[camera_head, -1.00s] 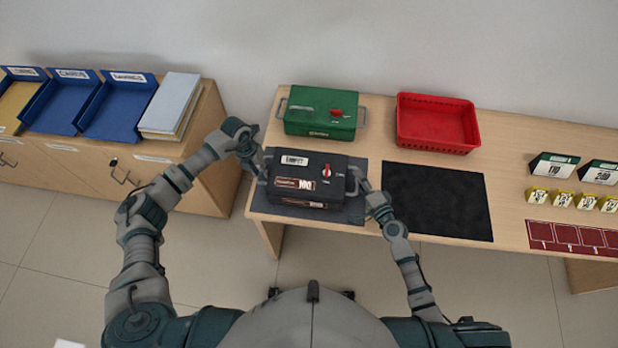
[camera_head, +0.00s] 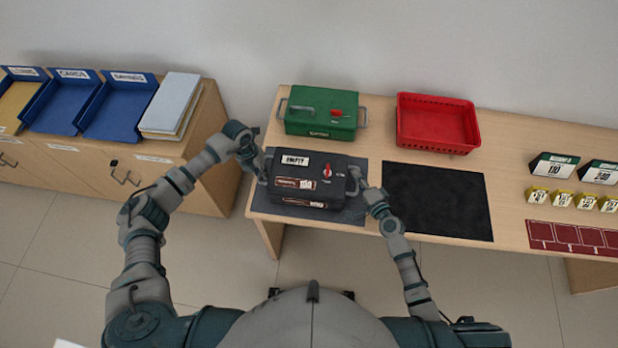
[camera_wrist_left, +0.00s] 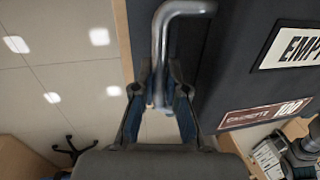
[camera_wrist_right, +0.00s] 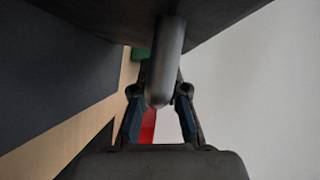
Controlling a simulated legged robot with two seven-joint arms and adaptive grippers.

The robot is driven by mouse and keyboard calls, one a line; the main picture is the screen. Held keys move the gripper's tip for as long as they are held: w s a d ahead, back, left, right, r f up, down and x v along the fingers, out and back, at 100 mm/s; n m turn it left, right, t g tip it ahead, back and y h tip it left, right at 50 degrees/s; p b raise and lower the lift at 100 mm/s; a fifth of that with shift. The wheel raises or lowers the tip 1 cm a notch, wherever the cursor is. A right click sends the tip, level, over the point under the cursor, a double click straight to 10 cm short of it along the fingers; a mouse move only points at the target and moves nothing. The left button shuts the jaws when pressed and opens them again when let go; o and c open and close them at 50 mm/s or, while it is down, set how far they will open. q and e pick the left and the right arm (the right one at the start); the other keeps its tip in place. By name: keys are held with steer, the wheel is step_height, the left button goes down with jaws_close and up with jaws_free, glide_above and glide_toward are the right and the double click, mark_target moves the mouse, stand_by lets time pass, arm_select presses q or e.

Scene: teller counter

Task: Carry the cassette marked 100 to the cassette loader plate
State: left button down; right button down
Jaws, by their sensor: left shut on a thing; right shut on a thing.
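The dark cassette (camera_head: 335,188) carries a white EMPTY label, a red-brown strip with a number that looks like 100, and a red knob. It is over the grey mat (camera_head: 350,215) at the table's left end; I cannot tell whether it touches it. My left gripper (camera_head: 260,172) is shut on its left handle, also seen in the left wrist view (camera_wrist_left: 160,50). My right gripper (camera_head: 362,192) is shut on its right handle, which shows in the right wrist view (camera_wrist_right: 167,65). A black mat (camera_head: 437,200) lies bare to the right; no marking shows which surface is the loader plate.
A green cassette (camera_head: 320,105) stands behind the dark one, and a red basket (camera_head: 437,120) is behind the black mat. Yellow number blocks (camera_head: 562,199), white number cards (camera_head: 553,168) and a dark red board (camera_head: 570,238) are at the right. A cabinet (camera_head: 190,165) with blue trays (camera_head: 120,105) stands left.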

arm_select(q)
steer(key=shift+r, duration=0.15)
arm_select(e)
steer(key=shift+d, duration=0.1)
